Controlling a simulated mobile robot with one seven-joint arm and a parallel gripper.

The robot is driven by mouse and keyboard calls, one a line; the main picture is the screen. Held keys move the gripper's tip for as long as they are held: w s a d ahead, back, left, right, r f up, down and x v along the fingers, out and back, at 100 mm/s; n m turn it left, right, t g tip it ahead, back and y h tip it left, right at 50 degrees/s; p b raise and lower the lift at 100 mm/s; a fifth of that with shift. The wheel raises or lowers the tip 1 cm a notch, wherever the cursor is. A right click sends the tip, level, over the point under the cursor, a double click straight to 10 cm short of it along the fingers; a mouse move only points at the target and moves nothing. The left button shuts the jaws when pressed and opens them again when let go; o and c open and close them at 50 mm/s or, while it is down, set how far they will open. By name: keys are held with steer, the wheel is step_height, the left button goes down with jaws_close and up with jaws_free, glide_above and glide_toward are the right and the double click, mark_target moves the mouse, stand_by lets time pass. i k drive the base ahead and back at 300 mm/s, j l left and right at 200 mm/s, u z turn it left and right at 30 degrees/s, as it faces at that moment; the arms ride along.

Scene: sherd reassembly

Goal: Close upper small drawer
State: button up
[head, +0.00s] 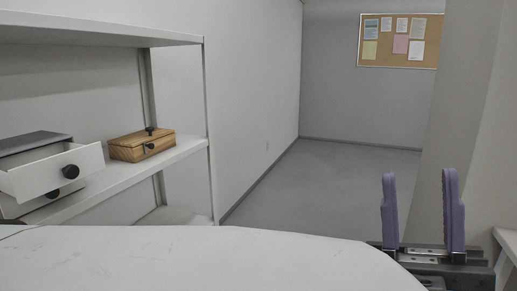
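The small drawer unit stands at the left on a white shelf, with a dark grey top (32,143). Its white upper small drawer (35,180) is pulled well out and has a round black knob. The lower drawer (28,207) sits below it, partly hidden under the upper one, and its dark knob shows. My gripper (419,185) is at the lower right, far from the drawers. Its two purple fingers point up and stand apart, with nothing between them.
A wooden box (141,146) with black fittings stands on the same shelf (130,175), right of the drawers. A white rounded surface (210,258) fills the lower foreground. The grey floor (325,185) beyond is clear. A cork board (399,57) hangs on the far wall.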

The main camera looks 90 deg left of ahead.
mark_target(26, 176)
steer(key=u, duration=3.65)
steer(key=k+l+u, duration=0.3)
steer(key=k+l, duration=0.3)
steer(key=l, duration=0.1)
